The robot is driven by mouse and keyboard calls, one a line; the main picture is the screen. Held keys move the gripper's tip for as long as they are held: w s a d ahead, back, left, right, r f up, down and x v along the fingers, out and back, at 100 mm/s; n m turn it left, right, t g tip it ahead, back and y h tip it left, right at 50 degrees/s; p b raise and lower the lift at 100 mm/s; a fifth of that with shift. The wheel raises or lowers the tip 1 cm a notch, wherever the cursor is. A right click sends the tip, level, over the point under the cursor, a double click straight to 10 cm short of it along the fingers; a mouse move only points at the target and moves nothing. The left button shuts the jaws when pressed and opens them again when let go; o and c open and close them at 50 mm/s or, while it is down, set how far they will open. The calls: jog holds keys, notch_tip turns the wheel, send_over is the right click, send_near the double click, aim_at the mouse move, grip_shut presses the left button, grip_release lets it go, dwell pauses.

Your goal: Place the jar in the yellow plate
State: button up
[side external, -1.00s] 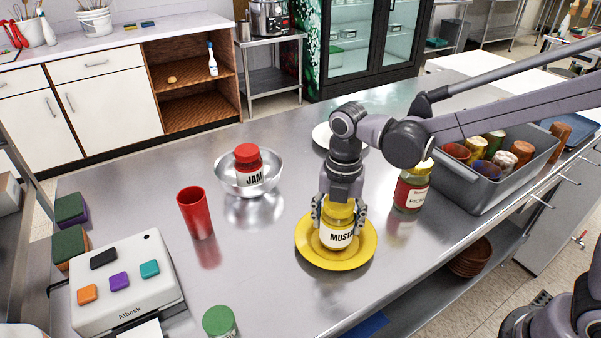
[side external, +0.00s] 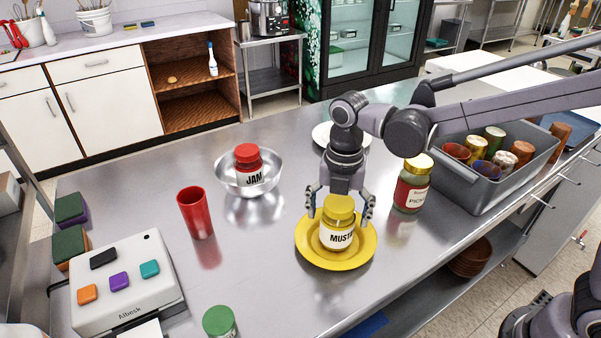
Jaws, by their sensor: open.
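A mustard jar (side external: 337,236) with a yellow lid stands upright in the yellow plate (side external: 312,258) on the metal counter. My gripper (side external: 339,208) is open just above and around the jar's lid, its fingers spread to the left and right and apart from the jar. A jam jar (side external: 248,168) with a red lid sits in a metal bowl (side external: 226,180). A pickle jar (side external: 411,188) with a gold lid stands on the counter right of the plate. A green-lidded jar (side external: 219,322) is partly cut off at the bottom edge.
A red cup (side external: 196,212) stands left of the plate. A white button box (side external: 125,290) is at the front left, with sponges (side external: 70,209) behind it. A grey bin (side external: 470,192) of cups and cans is at the right. A white plate (side external: 322,134) lies behind my arm.

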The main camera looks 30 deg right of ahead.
notch_tip(320, 180, up, 10)
jog(key=shift+f, duration=0.1)
jog(key=shift+s+d+r+m, duration=0.15)
jog(key=shift+d+r+m, duration=0.1)
jog(key=shift+d+m, duration=0.05)
jog(key=s+d+f+m+t, duration=0.2)
jog(key=d+m, duration=0.5)
jog(key=m, duration=0.6)
jog(key=s+d+f+m+t, duration=0.3)
jog(key=s+d+m+t, duration=0.2)
jog(key=m, duration=0.8)
jog(key=shift+s+d, duration=1.2)
jog(key=shift+s, duration=0.05)
